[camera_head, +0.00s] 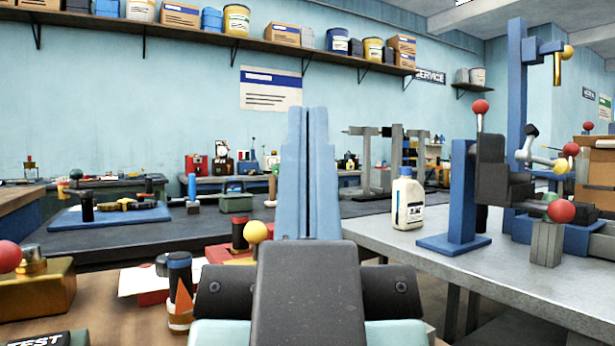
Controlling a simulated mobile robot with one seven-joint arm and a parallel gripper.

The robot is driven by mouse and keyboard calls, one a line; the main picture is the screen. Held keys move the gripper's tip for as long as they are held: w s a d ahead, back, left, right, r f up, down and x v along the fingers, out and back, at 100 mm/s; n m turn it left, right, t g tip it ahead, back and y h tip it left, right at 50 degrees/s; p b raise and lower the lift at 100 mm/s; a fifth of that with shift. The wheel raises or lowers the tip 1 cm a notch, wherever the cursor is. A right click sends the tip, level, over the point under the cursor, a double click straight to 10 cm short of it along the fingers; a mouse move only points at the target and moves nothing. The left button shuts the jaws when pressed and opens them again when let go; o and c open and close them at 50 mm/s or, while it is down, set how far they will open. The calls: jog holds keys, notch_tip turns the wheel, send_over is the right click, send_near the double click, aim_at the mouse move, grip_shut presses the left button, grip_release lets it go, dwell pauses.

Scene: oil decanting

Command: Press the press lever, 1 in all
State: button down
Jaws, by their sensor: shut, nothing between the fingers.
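My gripper (309,112) is in the middle of the view, its blue fingers pressed together and empty. On the grey bench at the right is a blue stand (462,200) with a dark block and an upright rod topped by a red ball (480,106). Beside it a tall blue column (517,110) carries an arm with a yellow ball (568,52). Another red ball (561,211) sits low in front of the column. I cannot tell which handle is the press lever. My gripper is apart from all of them, to their left in the picture.
A white oil bottle (407,202) stands left of the blue stand on the grey bench (450,262). A blue tray (110,215) with tools lies on the dark bench at left. A yellow ball knob (256,232) and a brass block (35,290) are near, lower left.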

dwell(0.8)
notch_tip(320, 180, up, 45)
jog(key=p, duration=4.4)
jog(key=shift+f+p, duration=0.15)
jog(key=shift+p, duration=0.2)
